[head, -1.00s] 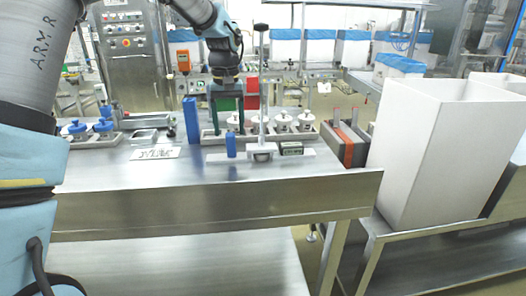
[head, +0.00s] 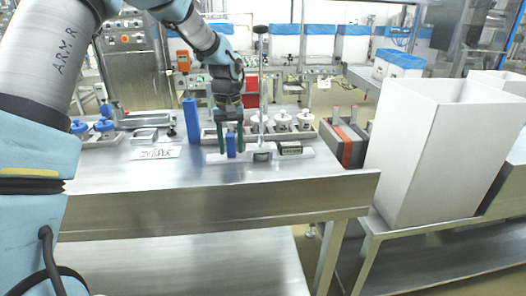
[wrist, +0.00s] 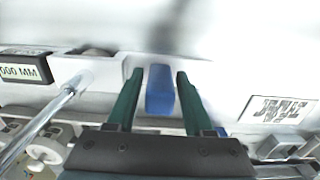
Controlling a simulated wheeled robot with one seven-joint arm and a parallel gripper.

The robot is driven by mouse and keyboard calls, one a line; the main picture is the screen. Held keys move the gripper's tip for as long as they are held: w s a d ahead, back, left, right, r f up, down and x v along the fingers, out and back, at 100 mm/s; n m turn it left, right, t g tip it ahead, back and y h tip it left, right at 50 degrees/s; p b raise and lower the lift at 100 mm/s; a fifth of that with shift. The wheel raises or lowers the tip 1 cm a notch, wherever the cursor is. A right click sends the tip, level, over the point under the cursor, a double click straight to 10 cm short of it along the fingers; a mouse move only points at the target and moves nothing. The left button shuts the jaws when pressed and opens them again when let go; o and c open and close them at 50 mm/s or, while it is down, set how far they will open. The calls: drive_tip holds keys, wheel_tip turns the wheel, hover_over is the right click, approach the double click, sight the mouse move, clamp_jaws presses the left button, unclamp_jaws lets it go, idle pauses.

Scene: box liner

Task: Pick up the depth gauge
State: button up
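The depth gauge lies on the steel table. Its pale crossbar (head: 215,158) carries a blue grip block (head: 231,144), a dark display (head: 290,148) and an upright rod (head: 262,85) with a dark knob on top. My gripper (head: 230,150) points down at the blue block with its green fingers on either side of it. In the wrist view my gripper (wrist: 158,92) is open, and the blue block (wrist: 160,90) stands between the fingers with a visible gap on each side. The rod (wrist: 45,118) and the display reading "000 MM" (wrist: 25,71) are at the left there.
A tray of white-capped parts (head: 309,134) is just behind the gauge. A blue upright block (head: 192,120) and a printed plate (head: 156,153) are to the left. A grey block with an orange band (head: 345,145) and a tall white box (head: 440,150) are at right. The front tabletop is clear.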

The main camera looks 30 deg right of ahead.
clamp_jaws()
drive_tip(key=shift+r, duration=0.1)
idle(0.4)
